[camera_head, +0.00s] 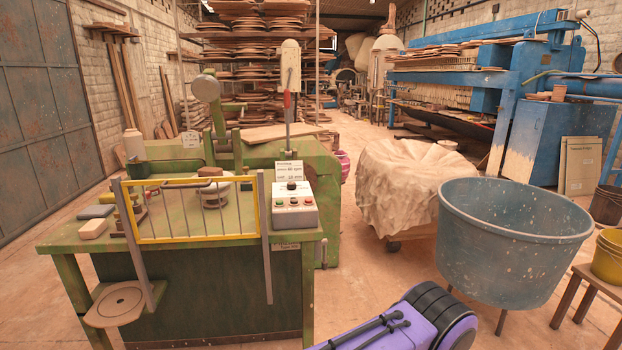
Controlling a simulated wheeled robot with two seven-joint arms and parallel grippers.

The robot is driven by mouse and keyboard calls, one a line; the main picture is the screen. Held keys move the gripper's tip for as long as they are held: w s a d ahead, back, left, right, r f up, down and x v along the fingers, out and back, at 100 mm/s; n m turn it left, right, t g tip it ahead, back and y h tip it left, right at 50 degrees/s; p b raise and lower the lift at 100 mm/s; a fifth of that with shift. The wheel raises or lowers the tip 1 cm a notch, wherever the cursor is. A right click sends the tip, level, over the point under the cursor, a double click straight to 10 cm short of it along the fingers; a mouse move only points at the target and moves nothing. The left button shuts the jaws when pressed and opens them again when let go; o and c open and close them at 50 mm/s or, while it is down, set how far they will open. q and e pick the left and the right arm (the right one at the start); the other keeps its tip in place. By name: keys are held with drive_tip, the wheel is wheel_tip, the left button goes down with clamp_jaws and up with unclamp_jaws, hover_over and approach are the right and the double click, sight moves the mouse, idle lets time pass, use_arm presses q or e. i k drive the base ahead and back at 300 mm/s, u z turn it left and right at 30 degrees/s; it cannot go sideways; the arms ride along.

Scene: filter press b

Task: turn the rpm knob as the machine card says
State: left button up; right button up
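A pale grey control box (295,218) stands at the right front corner of the green machine table. A dark knob (291,186) sits on its upper part, above small coloured buttons. Its pointer and any scale are too small to read. Behind the box is a white machine card (288,172) with printed lines. One line appears to read "60 rpm" and a lower one "10 mm", but the print is small. Neither gripper is in view, and nothing touches the knob.
A yellow guard rail (195,181) runs along the front of the green table (130,240), left of the box. A grey-blue tub (510,245) and a cloth-covered heap (405,185) stand to the right.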

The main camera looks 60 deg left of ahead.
sight(292, 185)
drive_tip(key=u, duration=0.25)
drive_tip(key=i, duration=0.85)
drive_tip(key=u, duration=1.35)
drive_tip(key=i, duration=0.7)
drive_tip(key=u, duration=0.8)
